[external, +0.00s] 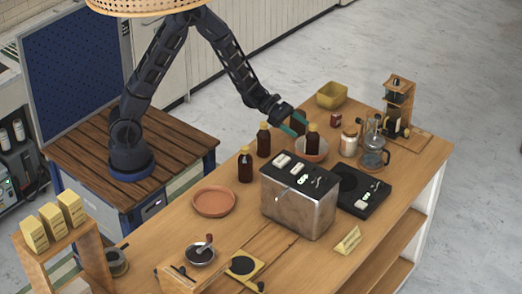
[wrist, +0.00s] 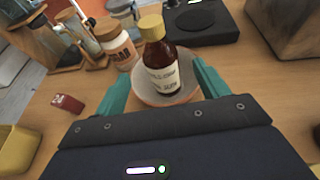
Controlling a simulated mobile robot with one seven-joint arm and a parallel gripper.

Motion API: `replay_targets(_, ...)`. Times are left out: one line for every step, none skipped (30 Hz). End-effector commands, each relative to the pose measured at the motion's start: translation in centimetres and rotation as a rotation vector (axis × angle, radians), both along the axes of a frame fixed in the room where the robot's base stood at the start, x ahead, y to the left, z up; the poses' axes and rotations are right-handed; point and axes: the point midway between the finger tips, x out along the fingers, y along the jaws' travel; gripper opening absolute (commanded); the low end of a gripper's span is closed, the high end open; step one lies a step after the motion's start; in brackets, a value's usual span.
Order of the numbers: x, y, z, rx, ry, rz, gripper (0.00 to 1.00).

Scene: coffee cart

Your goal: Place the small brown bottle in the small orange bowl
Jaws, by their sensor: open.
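A brown bottle (external: 312,141) with a yellow cap and a pale label stands in the small orange bowl (external: 323,155). The wrist view shows the same bottle (wrist: 161,68) upright inside the bowl (wrist: 150,99), whose inside looks pale. The bottle's base is partly hidden by the bowl rim in the external view.
Two more brown bottles (external: 264,140) (external: 245,165) stand left of the bowl. A white jar (external: 349,142), a glass pot (external: 373,155) and a metal machine (external: 300,205) stand close by. A terracotta dish (external: 214,203) is at front left.

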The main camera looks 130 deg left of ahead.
Motion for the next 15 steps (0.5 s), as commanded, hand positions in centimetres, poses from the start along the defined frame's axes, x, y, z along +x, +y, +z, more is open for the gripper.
replay_targets(-0.7,0.0,0.3,0.002,-0.001,0.002,0.73)
replay_targets(-1.0,0.0,0.4,0.002,-0.001,0.002,0.73)
replay_targets(-1.4,-0.1,0.6,0.0,-0.001,0.001,0.73)
replay_targets(-1.6,-0.2,0.6,0.0,-0.001,0.001,0.73)
replay_targets(-1.8,-0.2,0.7,0.0,-0.001,0.0,0.73)
replay_targets(-2.0,-0.2,0.8,0.001,-0.001,0.0,0.73)
replay_targets(-2.1,-0.3,0.8,0.001,-0.001,0.0,0.73)
replay_targets(-2.2,-0.3,0.9,0.001,-0.001,0.0,0.73)
replay_targets(-2.3,-0.3,0.9,0.0,-0.001,0.0,0.73)
replay_targets(-2.4,-0.3,0.9,0.0,-0.001,0.0,0.73)
replay_targets(-2.4,-0.3,0.9,0.0,-0.001,0.0,0.73)
replay_targets(-2.4,-0.3,0.9,0.0,-0.001,0.0,0.73)
replay_targets(-2.4,-0.3,0.9,0.0,-0.001,0.0,0.73)
replay_targets(-2.4,-0.3,0.9,0.0,-0.001,0.0,0.73)
replay_targets(-2.4,-0.3,0.9,0.0,-0.001,0.0,0.73)
